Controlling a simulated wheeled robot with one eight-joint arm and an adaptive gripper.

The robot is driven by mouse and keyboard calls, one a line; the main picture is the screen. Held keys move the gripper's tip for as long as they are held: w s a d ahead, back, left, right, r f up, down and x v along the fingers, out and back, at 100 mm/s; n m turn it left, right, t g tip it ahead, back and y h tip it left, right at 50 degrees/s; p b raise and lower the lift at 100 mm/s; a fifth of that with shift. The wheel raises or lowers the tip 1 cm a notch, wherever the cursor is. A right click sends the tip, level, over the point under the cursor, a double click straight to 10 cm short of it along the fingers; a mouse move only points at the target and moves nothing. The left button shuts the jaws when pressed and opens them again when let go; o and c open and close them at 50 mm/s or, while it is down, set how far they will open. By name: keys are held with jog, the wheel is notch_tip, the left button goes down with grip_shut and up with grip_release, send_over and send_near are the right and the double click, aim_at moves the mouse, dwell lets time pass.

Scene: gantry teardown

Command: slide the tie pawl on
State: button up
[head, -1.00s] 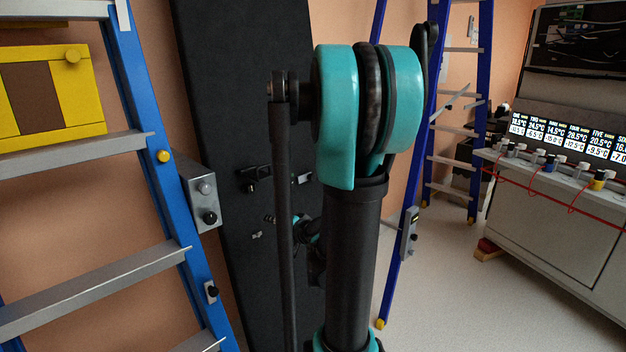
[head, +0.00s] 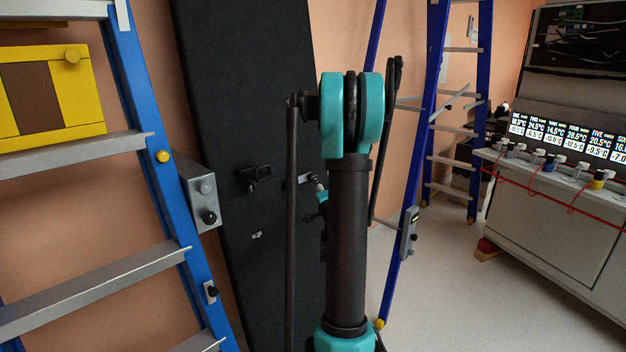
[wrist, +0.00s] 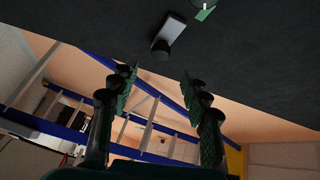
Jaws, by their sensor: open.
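A small silver bar with a black knob, which looks like the tie pawl (wrist: 170,32), sits on the dark panel (wrist: 255,75) in the wrist view. A silver piece (head: 305,179), likely the same one, shows on the tall dark panel (head: 215,75) in the head view, partly hidden by my arm. My gripper (wrist: 157,80) is open and empty, its two fingers spread below the bar and apart from it. In the head view my gripper is mostly hidden behind my arm. Whether the pawl is on or off cannot be told.
A black bracket (head: 254,178) sits left of the silver piece. A blue ladder (head: 150,110) with a grey knobbed box (head: 198,192) stands close at left. Another blue ladder (head: 432,110) and a bench (head: 560,210) stand at right. Floor between them is clear.

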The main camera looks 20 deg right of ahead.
aim_at(307, 178)
jog(key=w, duration=0.3)
jog(key=w+d, duration=0.1)
jog(key=w, duration=0.5)
jog(key=shift+w+d, duration=0.35)
jog(key=shift+d, duration=0.05)
grip_shut()
